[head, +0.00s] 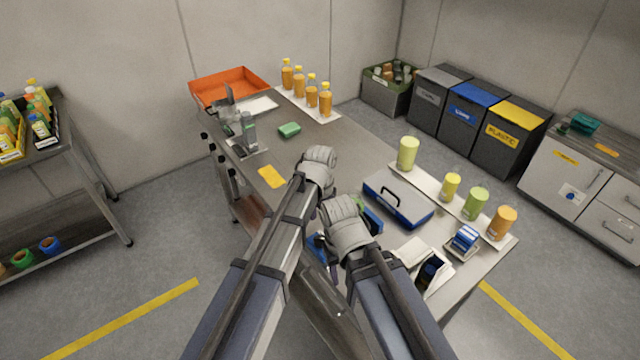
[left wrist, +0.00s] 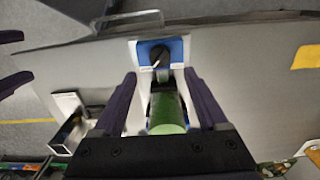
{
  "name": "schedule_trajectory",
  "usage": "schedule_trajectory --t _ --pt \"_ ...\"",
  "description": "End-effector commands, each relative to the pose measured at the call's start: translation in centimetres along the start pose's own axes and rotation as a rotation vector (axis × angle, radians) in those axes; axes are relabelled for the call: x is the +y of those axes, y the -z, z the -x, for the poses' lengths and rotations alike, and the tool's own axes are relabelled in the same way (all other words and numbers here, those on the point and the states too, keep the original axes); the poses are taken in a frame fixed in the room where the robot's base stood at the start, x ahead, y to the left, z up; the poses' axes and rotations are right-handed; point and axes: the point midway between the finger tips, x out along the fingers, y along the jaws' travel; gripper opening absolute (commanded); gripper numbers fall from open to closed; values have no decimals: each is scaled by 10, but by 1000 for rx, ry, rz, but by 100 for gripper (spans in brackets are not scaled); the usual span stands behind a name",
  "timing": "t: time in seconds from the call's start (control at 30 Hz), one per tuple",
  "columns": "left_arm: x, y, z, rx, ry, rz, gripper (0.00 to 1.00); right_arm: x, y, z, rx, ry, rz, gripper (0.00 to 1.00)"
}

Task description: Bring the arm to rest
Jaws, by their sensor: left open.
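My left gripper (left wrist: 160,76) is open, with its two dark fingers apart in the left wrist view. A green cylinder (left wrist: 166,112) lies between and below the fingers, in line with a blue-and-white piece (left wrist: 160,50) with a black knob. I cannot tell whether the fingers touch either. In the head view two arms of mine reach over the table (head: 345,145), and their grey wrists cover the grippers. Blue parts (head: 372,216) show beside the nearer wrist. Two dark prongs at the left edge of the left wrist view look like my other gripper's, too cut off to judge.
A blue-grey toolbox (head: 398,203) stands right of the wrists. An open white box (head: 412,250) and a blue item (head: 463,238) are near the front. Orange bottles (head: 325,100) and an orange tray (head: 230,84) are farther back.

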Motion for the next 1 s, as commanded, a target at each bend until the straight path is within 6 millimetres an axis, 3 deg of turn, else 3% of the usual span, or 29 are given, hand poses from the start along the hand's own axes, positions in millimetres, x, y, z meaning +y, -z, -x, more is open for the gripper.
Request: schedule_trajectory --t 0.17,0.27,0.5,0.7,0.93,1.0 --pt "0 -5 0 1 1 15 76 0 0 0 0 0 0 50" --pt "-4 -30 0 7 5 111 76 0 0 0 0 0 0 50" --pt "-13 -113 0 31 19 490 76 0 0 0 0 0 0 50" --pt "-13 -163 0 49 28 742 76 0 0 0 0 0 0 50" --pt "-8 -206 1 66 34 967 76 0 0 0 0 0 0 50" --pt "-2 -196 0 56 34 939 76 0 0 -1 0 0 0 50"
